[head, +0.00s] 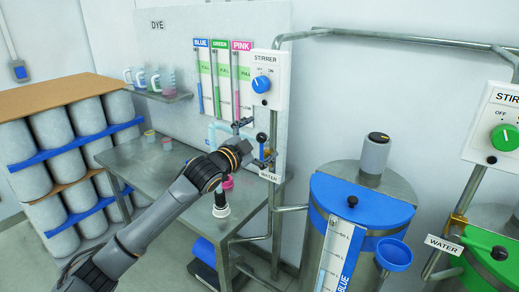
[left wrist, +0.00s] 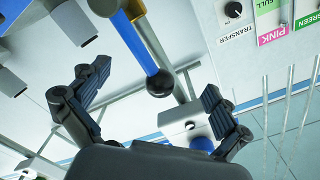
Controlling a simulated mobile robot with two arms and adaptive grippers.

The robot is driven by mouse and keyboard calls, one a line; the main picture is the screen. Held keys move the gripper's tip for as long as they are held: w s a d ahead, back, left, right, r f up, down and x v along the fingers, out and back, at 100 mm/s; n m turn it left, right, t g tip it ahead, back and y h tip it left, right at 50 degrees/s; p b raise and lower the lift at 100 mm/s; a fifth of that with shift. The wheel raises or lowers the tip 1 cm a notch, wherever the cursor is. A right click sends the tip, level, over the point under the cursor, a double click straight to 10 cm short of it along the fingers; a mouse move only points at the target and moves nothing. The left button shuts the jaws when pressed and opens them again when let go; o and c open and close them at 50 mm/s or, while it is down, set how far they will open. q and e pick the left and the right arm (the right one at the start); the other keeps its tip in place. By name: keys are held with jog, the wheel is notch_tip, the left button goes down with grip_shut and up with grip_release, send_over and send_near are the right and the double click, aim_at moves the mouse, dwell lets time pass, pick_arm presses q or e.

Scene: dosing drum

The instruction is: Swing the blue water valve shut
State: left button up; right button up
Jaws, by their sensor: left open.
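The blue water valve lever (left wrist: 138,45) ends in a black ball knob and slants down from a brass-coloured body in the left wrist view. Its black knob (head: 261,137) shows small in the head view, above the WATER label (head: 270,176). My left gripper (head: 254,143) is open beside the valve. In the left wrist view, the gripper's fingers (left wrist: 154,90) are spread to either side of the knob, with clear gaps. I cannot tell how far ahead of the fingertips the knob is. My right gripper is not in view.
The blue stirrer box (head: 267,82) hangs above the valve on metal pipes. A steel bench (head: 140,168) stands under my left arm. A blue-lidded drum (head: 325,205) with a blue funnel (head: 394,254) stands to the right. Stacked grey drums (head: 50,128) stand at the left.

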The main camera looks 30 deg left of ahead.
pick_arm(q)
jog(key=shift+d+f, duration=0.1)
dwell(0.3)
jog(key=shift+d+f, duration=0.3)
jog(key=d+f+b, duration=0.4)
jog(key=d+f, duration=0.4)
jog(key=f, duration=0.1)
jog(key=shift+s+d+f, duration=0.2)
jog(key=shift+s+d, duration=0.05)
jog(key=shift+s, duration=0.15)
dwell(1.9)
